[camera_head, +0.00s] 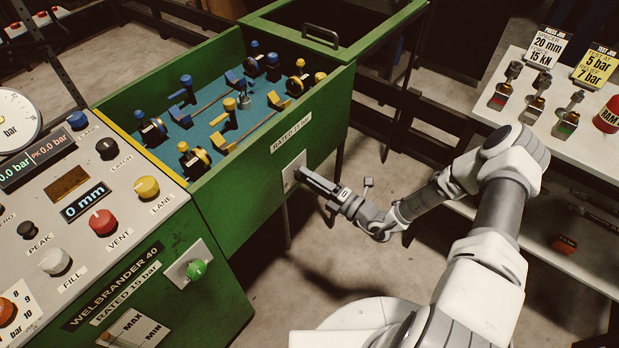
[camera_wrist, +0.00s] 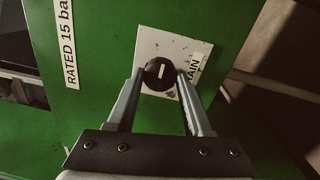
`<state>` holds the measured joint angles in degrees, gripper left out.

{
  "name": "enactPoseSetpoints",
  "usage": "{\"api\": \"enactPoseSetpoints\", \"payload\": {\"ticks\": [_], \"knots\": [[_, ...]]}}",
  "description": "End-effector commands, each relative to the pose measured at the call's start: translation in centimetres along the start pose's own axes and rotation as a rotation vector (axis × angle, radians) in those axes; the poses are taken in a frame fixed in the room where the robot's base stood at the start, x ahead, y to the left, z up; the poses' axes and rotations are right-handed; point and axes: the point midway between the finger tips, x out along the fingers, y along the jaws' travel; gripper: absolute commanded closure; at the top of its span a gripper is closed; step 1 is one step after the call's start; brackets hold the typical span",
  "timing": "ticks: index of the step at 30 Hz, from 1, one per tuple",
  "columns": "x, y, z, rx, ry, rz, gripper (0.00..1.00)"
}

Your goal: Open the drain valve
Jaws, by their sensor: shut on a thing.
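The drain valve knob (camera_wrist: 160,74) is round and black with a white bar mark, on a white plate (camera_wrist: 203,50) on the green cabinet side. The plate's label is partly covered and reads "RAIN". In the wrist view my gripper (camera_wrist: 161,76) has its two fingers on either side of the knob, shut on it. In the head view my gripper (camera_head: 301,174) reaches the white plate (camera_head: 291,172) below the "RATED 15 bar" label, and the knob is hidden behind the fingers.
The control panel (camera_head: 85,190) with knobs and displays is at left. The open green trough (camera_head: 225,115) holds blue and yellow fittings. A white bench (camera_head: 575,125) stands at right. Floor is clear between.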

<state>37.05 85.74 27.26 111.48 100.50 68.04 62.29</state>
Motion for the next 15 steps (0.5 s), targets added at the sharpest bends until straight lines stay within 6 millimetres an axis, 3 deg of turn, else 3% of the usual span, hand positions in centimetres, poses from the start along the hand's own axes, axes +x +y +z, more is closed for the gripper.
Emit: {"api": "enactPoseSetpoints", "payload": {"ticks": [1, 2, 6, 15], "knots": [[-0.04, -0.05, -0.11, 0.003, 0.001, -0.001, 1.0], [-0.05, -0.05, -0.11, 0.003, 0.001, -0.001, 0.45], [-0.03, -0.04, -0.08, 0.002, 0.001, -0.001, 0.2], [-0.08, -0.01, -0.01, 0.0, 0.0, 0.0, 0.19]]}}
